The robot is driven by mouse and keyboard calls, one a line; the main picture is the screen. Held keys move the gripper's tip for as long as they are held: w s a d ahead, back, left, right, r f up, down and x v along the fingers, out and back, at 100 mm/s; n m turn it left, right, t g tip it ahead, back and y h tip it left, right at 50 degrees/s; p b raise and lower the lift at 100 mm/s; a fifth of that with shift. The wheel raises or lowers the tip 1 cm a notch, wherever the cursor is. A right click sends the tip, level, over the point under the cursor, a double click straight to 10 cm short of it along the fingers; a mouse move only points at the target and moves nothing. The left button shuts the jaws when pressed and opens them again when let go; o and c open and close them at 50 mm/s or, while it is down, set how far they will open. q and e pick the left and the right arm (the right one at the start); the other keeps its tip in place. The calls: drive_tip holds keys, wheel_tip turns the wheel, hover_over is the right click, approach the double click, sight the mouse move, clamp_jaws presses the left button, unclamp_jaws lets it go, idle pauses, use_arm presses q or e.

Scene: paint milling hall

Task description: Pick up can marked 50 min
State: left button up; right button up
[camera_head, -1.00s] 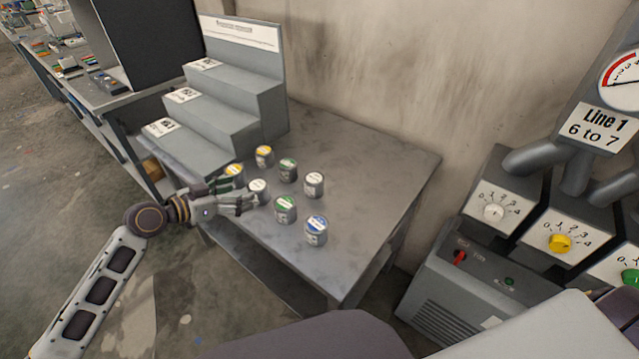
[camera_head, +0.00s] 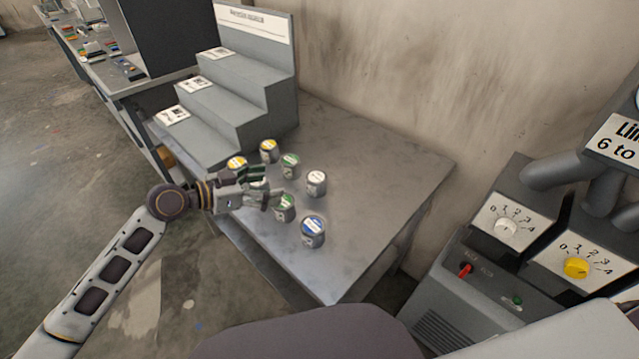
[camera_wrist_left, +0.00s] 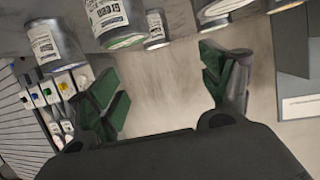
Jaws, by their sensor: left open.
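Several small grey cans with coloured lids stand on the grey table. They include a blue one (camera_head: 313,233), a front green one (camera_head: 284,210), a rear green one (camera_head: 290,167), a white one (camera_head: 316,183) and two yellow ones (camera_head: 237,163), (camera_head: 269,152). Another pale-lidded can is mostly hidden by my left gripper (camera_head: 264,186), which is open among the cans. I cannot tell which can is marked 50 min. The left wrist view shows labelled cans (camera_wrist_left: 115,22), (camera_wrist_left: 55,45) beyond my open, empty left gripper (camera_wrist_left: 165,85); their print is unclear. My right gripper is not in view.
A grey stepped rack (camera_head: 225,105) with paper labels stands at the table's back left. The table (camera_head: 375,170) is clear right of the cans. A control box with dials (camera_head: 505,225) stands at the right. A wall rises behind.

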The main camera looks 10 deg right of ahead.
sight(316, 184)
use_arm(q)
drive_tip(key=shift+x, duration=0.9)
drive_tip(key=x, duration=0.4)
drive_tip(key=shift+d+p, duration=0.1)
drive_tip(key=shift+p, duration=0.2)
drive_tip(key=shift+x, duration=1.1)
drive_tip(key=shift+w+d+f, duration=0.1)
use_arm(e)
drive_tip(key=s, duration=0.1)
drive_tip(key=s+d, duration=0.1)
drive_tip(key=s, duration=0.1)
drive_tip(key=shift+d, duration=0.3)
use_arm(q)
drive_tip(key=shift+d, duration=0.15)
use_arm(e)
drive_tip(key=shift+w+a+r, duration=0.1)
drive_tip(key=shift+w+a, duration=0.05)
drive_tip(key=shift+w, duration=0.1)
